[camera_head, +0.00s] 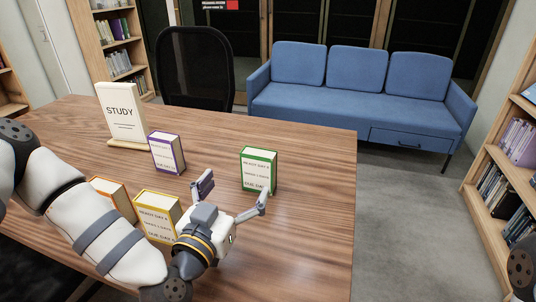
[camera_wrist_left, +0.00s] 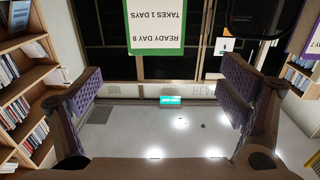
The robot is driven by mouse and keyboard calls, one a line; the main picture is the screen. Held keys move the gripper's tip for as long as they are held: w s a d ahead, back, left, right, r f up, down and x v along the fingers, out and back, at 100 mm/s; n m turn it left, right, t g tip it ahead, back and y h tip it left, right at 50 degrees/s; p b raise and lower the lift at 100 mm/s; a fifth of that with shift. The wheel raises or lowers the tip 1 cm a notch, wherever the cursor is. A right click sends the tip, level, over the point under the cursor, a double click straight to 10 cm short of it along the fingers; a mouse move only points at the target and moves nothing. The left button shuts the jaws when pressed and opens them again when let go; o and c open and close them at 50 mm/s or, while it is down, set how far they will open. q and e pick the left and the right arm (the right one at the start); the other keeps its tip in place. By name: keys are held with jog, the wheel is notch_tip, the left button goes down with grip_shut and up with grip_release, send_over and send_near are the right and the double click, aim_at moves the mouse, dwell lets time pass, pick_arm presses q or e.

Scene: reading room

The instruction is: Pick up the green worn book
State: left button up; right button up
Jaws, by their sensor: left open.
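The green-edged book (camera_head: 258,170) stands upright on the wooden table (camera_head: 310,230), right of the middle. Its pale front carries printed lines ending in "DUE DAY". My left gripper (camera_head: 234,191) is open and empty, in front of the book and a little to its left, apart from it. In the left wrist view the green book (camera_wrist_left: 155,28) shows upside down at the top, between and beyond the two spread fingers (camera_wrist_left: 165,92). The book's lower edge in the head view is partly close to a fingertip.
A purple book (camera_head: 166,153), a yellow book (camera_head: 157,217) and an orange book (camera_head: 113,197) stand to the left, the last two beside my left arm. A white STUDY sign (camera_head: 121,114) stands behind. The table right of the green book is clear.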

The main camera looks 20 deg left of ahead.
aim_at(256, 161)
pick_arm(q)
jog(key=w, duration=0.7)
jog(key=w+d+b, duration=0.1)
jog(key=w, duration=0.2)
jog(key=shift+w+d+f, duration=0.1)
jog(key=shift+w+f, duration=0.05)
jog(key=shift+w, duration=0.7)
jog(key=shift+r, duration=0.2)
jog(key=c, duration=1.4)
pick_arm(e)
jog(key=shift+s+f, duration=0.7)
jog(key=shift+s, duration=0.1)
